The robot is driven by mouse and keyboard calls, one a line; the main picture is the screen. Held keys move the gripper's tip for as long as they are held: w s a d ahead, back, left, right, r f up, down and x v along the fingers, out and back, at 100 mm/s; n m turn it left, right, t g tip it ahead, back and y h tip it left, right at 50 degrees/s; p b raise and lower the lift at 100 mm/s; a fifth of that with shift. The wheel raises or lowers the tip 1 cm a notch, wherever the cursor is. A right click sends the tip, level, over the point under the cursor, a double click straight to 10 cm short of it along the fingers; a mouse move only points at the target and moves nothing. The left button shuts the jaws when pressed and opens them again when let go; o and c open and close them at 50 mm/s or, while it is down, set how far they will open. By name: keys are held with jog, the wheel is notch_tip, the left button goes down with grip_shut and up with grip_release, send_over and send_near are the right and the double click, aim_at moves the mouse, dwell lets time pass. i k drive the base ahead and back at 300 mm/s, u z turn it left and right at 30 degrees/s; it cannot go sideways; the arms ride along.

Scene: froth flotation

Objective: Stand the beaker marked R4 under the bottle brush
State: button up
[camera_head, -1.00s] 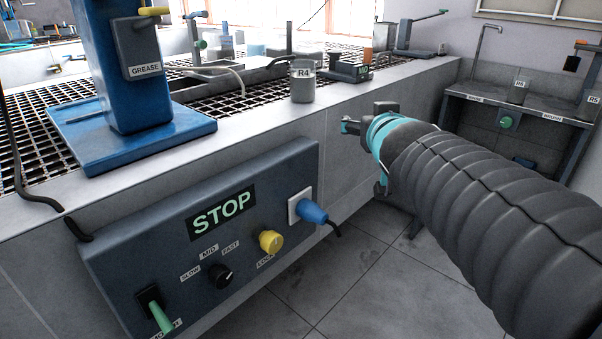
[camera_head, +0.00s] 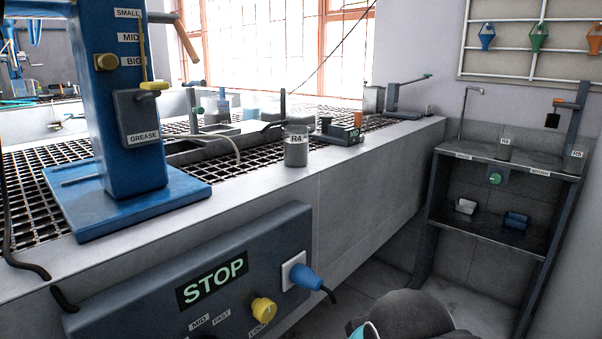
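The beaker marked R4 (camera_head: 296,155) is grey and stands upright on the pale front ledge of the grated bench, near the middle of the picture. I cannot make out the bottle brush for certain. A small dark piece (camera_head: 552,120) by an upright post at the side stand may be part of it. Part of my arm (camera_head: 405,315) shows at the bottom edge, below and to the right of the beaker. My gripper's fingers are out of the picture, and nothing of mine touches the beaker.
The side stand (camera_head: 480,155) at right holds beakers R6 (camera_head: 504,150) and R5 (camera_head: 575,162), and a tap (camera_head: 470,100). A blue machine (camera_head: 125,130) stands at left on the bench. A STOP control panel (camera_head: 190,285) juts from the bench front. Floor shows between bench and stand.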

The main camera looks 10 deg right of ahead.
aim_at(543, 159)
jog(key=u, duration=2.25)
jog(key=k, duration=0.95)
jog(key=z, duration=0.8)
